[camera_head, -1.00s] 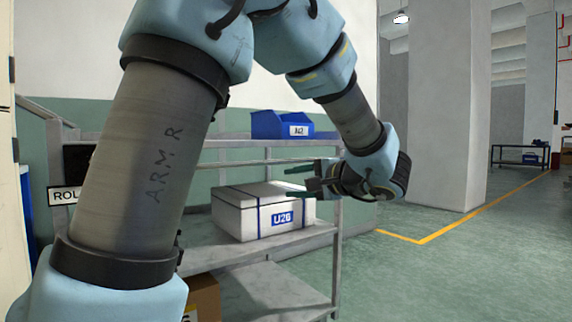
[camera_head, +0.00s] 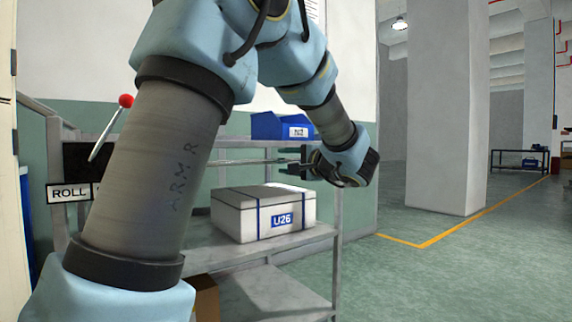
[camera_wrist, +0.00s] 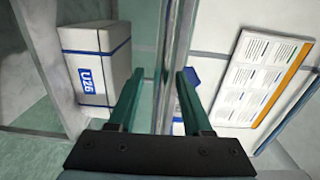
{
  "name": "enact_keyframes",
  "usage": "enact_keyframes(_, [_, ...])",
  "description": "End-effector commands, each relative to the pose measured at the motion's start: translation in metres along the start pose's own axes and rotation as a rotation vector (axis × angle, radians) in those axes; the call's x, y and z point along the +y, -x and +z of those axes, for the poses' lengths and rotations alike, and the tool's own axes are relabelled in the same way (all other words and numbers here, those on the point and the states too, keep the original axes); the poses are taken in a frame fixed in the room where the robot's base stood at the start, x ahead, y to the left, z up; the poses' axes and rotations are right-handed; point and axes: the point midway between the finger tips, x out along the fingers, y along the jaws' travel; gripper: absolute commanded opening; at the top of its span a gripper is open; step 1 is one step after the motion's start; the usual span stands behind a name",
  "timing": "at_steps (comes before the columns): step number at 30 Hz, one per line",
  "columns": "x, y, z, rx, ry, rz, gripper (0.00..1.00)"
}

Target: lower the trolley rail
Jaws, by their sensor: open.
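The trolley (camera_head: 290,240) is a grey shelved cart. Its rail (camera_head: 235,163), a thin horizontal bar, runs along the front below the top shelf. In the wrist view the rail (camera_wrist: 175,60) runs upright in the picture, between the lines of the two fingers. My gripper (camera_head: 286,166) is open at the rail's right part, with dark green fingers; it also shows in the wrist view (camera_wrist: 158,85). I cannot tell whether the fingers touch the rail. A lever with a red knob (camera_head: 125,101) stands at the trolley's left end, its lower part partly hidden by my arm.
A white box marked U26 (camera_head: 235,222) sits on the middle shelf, below my gripper. A blue bin (camera_head: 267,126) stands on the top shelf. A ROLL sign (camera_head: 68,192) hangs at the left, partly covered by my arm. The floor right of the trolley is clear.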

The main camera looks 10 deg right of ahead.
Motion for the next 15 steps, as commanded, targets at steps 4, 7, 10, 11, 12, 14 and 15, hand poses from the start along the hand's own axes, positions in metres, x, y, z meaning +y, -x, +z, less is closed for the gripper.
enact_keyframes(4, [-0.0001,-0.0020,0.0000,0.000,0.000,0.000,0.50])
enact_keyframes(7, [0.0000,-0.0019,0.0000,0.000,0.000,0.000,0.50])
enact_keyframes(10, [0.0000,-0.0018,0.0001,0.000,0.000,0.001,0.44])
enact_keyframes(11, [0.0000,-0.0018,0.0001,0.000,0.000,0.001,0.41])
enact_keyframes(12, [0.0000,-0.0018,0.0001,0.000,0.000,0.001,0.36])
enact_keyframes(14, [0.0000,-0.0018,0.0001,0.000,0.000,0.001,0.29])
enact_keyframes(15, [0.0000,-0.0017,0.0001,0.000,0.000,0.001,0.25])
